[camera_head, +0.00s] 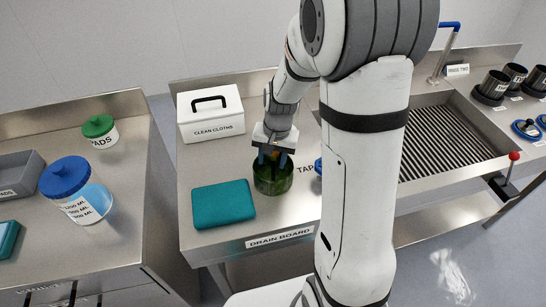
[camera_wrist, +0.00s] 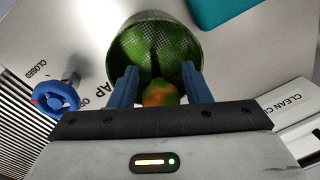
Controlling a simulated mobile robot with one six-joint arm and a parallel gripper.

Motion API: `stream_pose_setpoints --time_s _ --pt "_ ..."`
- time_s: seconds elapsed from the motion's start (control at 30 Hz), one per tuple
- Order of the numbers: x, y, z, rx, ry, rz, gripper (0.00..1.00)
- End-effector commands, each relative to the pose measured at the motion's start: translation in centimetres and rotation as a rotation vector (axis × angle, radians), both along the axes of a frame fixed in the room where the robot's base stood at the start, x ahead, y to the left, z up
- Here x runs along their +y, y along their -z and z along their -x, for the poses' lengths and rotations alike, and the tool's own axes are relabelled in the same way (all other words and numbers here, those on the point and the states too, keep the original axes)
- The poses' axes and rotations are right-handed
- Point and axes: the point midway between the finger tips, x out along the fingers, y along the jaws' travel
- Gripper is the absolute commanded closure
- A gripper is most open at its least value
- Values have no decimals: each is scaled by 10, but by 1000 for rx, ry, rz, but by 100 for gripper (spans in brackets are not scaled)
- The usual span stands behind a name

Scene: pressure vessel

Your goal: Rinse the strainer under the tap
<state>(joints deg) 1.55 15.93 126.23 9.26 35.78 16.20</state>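The strainer (camera_head: 273,175) is a round mesh basket smeared green, upright on the drain board (camera_head: 222,235). It also shows in the wrist view (camera_wrist: 135,35), with an orange-green knob (camera_wrist: 162,93) toward the near side. My gripper (camera_head: 270,155) points down over the strainer. In the wrist view its blue fingers (camera_wrist: 159,75) stand apart, one on each side of the knob; whether they press on it is unclear. A blue tap wheel (camera_wrist: 55,96) lies near "CLOSED" lettering. A blue-ended spout (camera_head: 449,28) rises behind the sink (camera_head: 440,100).
A teal folded cloth (camera_head: 223,204) lies left of the strainer. A white "CLEAN CLOTHS" box (camera_head: 210,115) stands behind. A red-knobbed lever (camera_head: 513,157) is at the sink's front right. Dark cups (camera_head: 493,87) stand farther right. My arm hides the sink's left part.

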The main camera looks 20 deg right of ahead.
Motion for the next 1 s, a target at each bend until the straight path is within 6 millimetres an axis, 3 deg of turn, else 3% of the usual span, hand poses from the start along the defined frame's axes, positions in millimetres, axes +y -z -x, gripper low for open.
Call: stream_pose_setpoints --time_s 0.3,0.47,0.8,1.0 --pt "0 -1 0 0 -1 0 49" --pt "0 -11 0 -4 -1 0 49" --pt "-7 -80 2 -6 -1 1 49" --pt "-9 -111 4 -4 -2 0 49"
